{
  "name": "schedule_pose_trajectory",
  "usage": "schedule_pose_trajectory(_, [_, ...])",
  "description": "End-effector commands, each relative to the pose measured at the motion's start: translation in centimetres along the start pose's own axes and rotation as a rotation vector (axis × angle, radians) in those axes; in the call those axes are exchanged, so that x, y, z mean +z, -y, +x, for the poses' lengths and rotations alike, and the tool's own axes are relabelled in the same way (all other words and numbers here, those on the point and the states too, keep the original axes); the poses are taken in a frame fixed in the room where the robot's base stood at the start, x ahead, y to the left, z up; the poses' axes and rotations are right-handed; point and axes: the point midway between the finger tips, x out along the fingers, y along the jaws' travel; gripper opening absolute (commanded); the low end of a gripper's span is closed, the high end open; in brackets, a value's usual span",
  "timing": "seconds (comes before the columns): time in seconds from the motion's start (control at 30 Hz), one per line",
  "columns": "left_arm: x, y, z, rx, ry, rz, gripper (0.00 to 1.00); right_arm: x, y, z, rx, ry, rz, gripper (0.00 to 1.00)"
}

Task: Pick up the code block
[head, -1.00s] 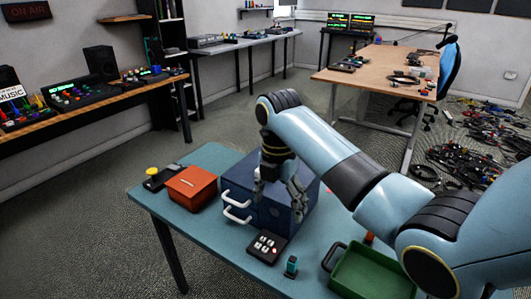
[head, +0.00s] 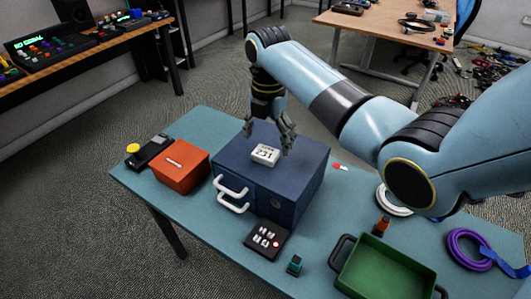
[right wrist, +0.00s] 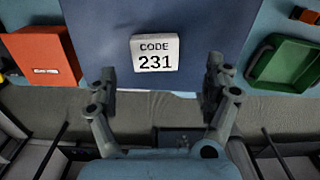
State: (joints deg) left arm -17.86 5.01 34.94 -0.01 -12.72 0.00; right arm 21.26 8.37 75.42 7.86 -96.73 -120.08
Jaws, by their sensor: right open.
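The code block (head: 265,155) is a small white block lying on top of the blue cabinet (head: 245,171). In the right wrist view the code block (right wrist: 155,52) reads "CODE 231". My right gripper (head: 268,145) is above the cabinet, just behind the block in the head view. In the right wrist view the right gripper (right wrist: 158,88) has its fingers spread wide, with the block beyond the gap between them and nothing held. My left gripper is not in view.
An orange box (head: 180,170) stands left of the cabinet, beside a black device with a yellow button (head: 133,148). A keypad (head: 267,239) sits in front. A green tray (head: 385,270) and a purple cable coil (head: 468,247) lie to the right.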

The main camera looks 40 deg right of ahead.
Motion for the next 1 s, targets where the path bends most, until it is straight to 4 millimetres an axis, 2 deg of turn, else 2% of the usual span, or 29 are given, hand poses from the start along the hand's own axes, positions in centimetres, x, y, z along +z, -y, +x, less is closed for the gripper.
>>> schedule_pose_trajectory(0.3, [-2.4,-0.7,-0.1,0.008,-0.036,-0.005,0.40,0.1,-0.6,4.3,-0.002,-0.001,-0.001,0.85])
schedule_pose_trajectory(0.6, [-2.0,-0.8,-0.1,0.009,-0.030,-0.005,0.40,0.1,-0.7,4.8,0.000,0.000,-0.001,0.83])
schedule_pose_trajectory(1.0, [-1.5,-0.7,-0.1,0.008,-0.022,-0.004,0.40,0.1,-0.7,4.8,0.000,0.000,0.000,0.31])
